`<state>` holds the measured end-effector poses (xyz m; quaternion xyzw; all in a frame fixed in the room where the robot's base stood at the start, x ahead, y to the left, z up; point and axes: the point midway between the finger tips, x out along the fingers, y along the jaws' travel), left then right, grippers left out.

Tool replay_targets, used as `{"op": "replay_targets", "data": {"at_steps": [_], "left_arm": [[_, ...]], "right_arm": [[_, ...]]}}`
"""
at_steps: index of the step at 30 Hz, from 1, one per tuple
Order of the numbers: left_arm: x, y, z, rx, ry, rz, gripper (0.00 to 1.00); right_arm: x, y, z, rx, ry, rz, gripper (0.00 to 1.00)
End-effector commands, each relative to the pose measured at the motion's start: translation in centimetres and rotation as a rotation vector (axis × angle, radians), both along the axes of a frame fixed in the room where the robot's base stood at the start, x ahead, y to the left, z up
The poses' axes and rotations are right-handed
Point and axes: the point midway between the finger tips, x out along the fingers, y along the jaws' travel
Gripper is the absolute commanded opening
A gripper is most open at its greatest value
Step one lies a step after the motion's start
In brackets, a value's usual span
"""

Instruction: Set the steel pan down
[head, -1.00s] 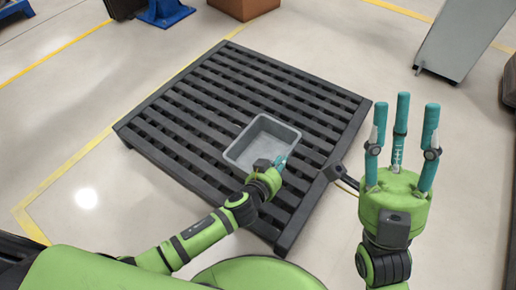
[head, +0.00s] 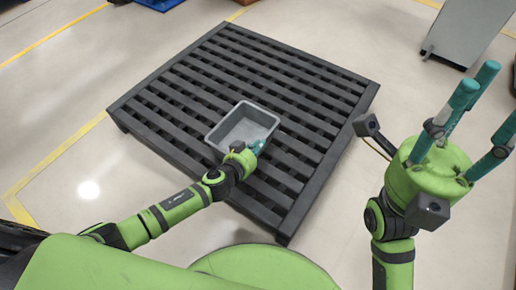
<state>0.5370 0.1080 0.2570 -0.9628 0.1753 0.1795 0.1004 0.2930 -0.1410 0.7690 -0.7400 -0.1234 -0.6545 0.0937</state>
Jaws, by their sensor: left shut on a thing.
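The steel pan (head: 243,122) is a grey, open rectangular tray, empty inside, seen over the middle of the dark slatted pallet (head: 345,112). My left gripper (head: 256,148) is shut on the pan's near right rim, with its teal fingertips at that corner. The pan looks about level. I cannot tell whether its underside touches the slats or is a little above them. My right gripper (head: 485,98) is raised at the right, its teal fingers spread open and empty, apart from the pan.
The pallet's slats around the pan are bare. Yellow floor lines (head: 50,160) run to the left. A grey panel-like object (head: 465,35) stands at the upper right. The pale floor beside the pallet is clear.

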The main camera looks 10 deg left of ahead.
Motion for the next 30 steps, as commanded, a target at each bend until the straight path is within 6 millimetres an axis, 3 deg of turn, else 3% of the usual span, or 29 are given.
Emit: {"op": "replay_targets", "data": {"at_steps": [10, 12, 13, 25, 30], "left_arm": [[0.2, -0.1, 0.0, -0.001, -0.007, -0.002, 0.00], [0.0, -0.1, -0.2, -0.002, 0.000, -0.001, 0.29], [0.0, -0.1, -0.2, -0.002, 0.000, -0.001, 0.32], [0.0, 0.0, 0.3, 0.001, -0.001, -0.001, 0.32], [-2.3, 0.7, 1.2, -0.003, 0.004, 0.000, 0.32]], "right_arm": [[0.0, 0.0, 0.0, -0.001, -0.007, 0.001, 0.40], [0.0, 0.0, 0.3, -0.001, -0.012, 0.000, 0.40], [0.0, 0.0, 0.3, -0.001, -0.011, 0.000, 0.40], [0.0, 0.0, 0.6, 0.000, -0.012, 0.001, 0.40], [-0.2, -0.1, -0.1, 0.002, 0.038, 0.002, 0.40]]}}
